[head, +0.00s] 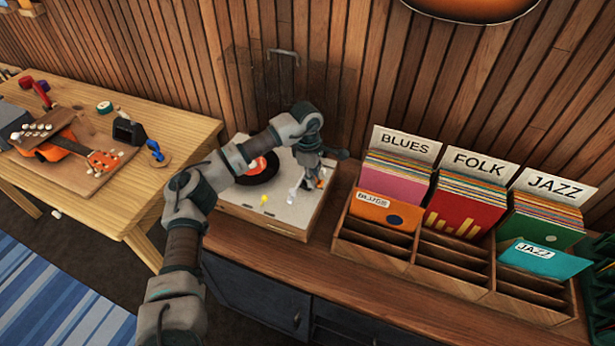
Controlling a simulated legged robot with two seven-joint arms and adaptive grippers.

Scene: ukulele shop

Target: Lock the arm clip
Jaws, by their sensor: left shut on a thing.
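A record player (270,221) with a light wooden case stands on the sideboard, with a black record (262,174) with a red label on it. My left gripper (314,178) reaches over the right side of its deck, pointing down, and is shut on a small part beside the tonearm, which looks like the arm clip. The fingers and wrist mostly hide that part, so its position cannot be told. Pale metal parts of the tonearm (296,192) show next to the fingers. My right gripper is not in view.
The clear lid (283,54) stands raised behind the deck. A record rack (440,262) with Blues, Folk and Jazz sections is close on the right. A wooden table (160,128) with a ukulele (65,148) and tools is at left. The sideboard front strip is clear.

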